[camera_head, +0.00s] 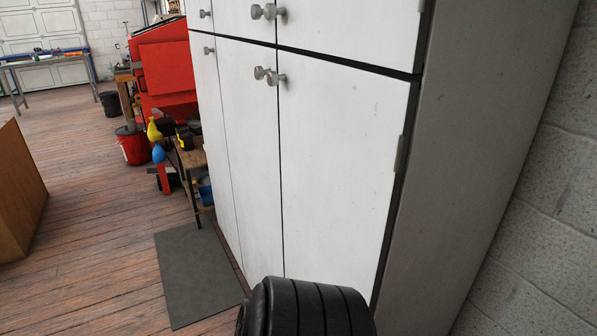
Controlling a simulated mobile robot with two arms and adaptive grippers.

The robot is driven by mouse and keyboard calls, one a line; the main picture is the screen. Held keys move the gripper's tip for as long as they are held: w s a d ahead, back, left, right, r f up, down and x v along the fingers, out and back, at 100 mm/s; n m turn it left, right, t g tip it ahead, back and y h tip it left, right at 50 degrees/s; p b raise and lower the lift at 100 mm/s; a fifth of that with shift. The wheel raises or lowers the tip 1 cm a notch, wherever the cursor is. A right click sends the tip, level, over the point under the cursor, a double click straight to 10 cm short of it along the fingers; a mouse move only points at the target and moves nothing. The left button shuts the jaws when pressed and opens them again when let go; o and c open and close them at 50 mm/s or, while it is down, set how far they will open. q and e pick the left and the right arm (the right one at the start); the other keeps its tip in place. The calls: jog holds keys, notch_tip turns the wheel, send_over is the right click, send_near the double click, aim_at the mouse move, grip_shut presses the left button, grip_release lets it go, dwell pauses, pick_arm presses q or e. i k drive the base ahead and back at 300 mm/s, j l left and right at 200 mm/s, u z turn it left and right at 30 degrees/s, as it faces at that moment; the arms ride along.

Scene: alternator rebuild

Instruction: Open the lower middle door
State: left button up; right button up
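A tall white cabinet with upper and lower doors fills the middle of the head view. The lower middle door (254,150) is a narrow upright panel, seen at a slant, and looks shut. Its round metal knob (260,72) sits near its top right edge, close beside the knob (274,78) of the lower right door (340,170). The lower left door (212,120) also looks shut, with its own knob (209,50). The lower part of the right door is partly hidden at the bottom of the view. Neither gripper is in view.
A grey mat (198,275) lies on the wooden floor before the cabinet. A low shelf (192,160) with tools, a red bucket (133,146) and a red cabinet (165,65) stand beyond. A brown wooden block (18,190) is at left. A block wall (550,220) is at right.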

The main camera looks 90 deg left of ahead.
aim_at(251, 107)
jog(key=u, duration=3.1)
